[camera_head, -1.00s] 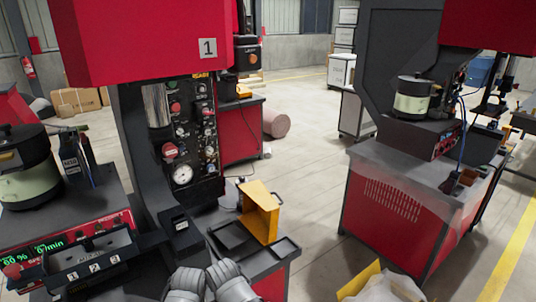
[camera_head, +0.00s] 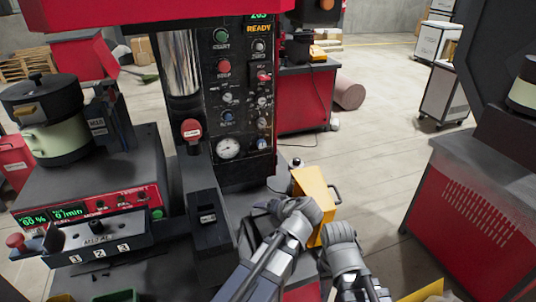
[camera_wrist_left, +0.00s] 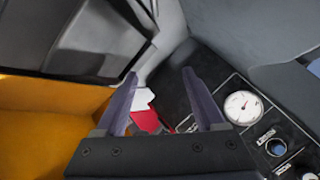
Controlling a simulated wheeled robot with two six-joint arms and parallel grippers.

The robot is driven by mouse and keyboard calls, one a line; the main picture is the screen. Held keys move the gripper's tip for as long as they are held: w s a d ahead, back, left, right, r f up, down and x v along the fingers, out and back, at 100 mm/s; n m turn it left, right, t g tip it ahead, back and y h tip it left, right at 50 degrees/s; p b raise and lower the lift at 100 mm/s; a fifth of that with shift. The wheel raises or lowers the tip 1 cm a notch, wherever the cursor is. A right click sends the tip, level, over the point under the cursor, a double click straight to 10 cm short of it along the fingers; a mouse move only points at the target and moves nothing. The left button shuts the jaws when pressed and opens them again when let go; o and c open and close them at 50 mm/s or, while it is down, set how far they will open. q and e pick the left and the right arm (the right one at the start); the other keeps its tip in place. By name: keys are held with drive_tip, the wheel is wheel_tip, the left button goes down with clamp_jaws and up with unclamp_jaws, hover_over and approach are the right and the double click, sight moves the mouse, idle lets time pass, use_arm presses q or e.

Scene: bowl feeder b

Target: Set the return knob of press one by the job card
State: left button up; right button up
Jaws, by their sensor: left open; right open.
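The control panel (camera_head: 243,110) of press one stands upright at the middle of the head view, with several small knobs (camera_head: 228,116) in two columns. Their labels are too small to read, so I cannot tell which is the return knob. My left gripper (camera_wrist_left: 160,88) is open and empty. My right gripper (camera_head: 345,262) is low, right of the left one; its fingertips are unclear. I cannot make out a job card.
A yellow chute (camera_head: 312,192) stands just behind my grippers. A red knob (camera_head: 191,130) juts out left of the panel. The feeder with its pots (camera_head: 55,140) and a tray numbered 1, 2, 3 (camera_head: 97,240) is at left. A red cabinet (camera_head: 460,205) is at right; open floor lies between.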

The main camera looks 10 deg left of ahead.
use_arm(q)
drive_tip(key=w+a+r+t+y+b, duration=0.2)
drive_tip(key=w+r+t, duration=0.25)
drive_tip(key=w, duration=0.35)
drive_tip(key=m+t+y+b, duration=0.1)
drive_tip(key=t, duration=0.3)
approach(263, 145)
drive_tip(key=shift+g, duration=0.25)
drive_tip(key=shift+r+x, duration=0.2)
drive_tip(key=shift+x, duration=3.8)
use_arm(e)
drive_tip(key=shift+f, duration=2)
use_arm(q)
clamp_jaws()
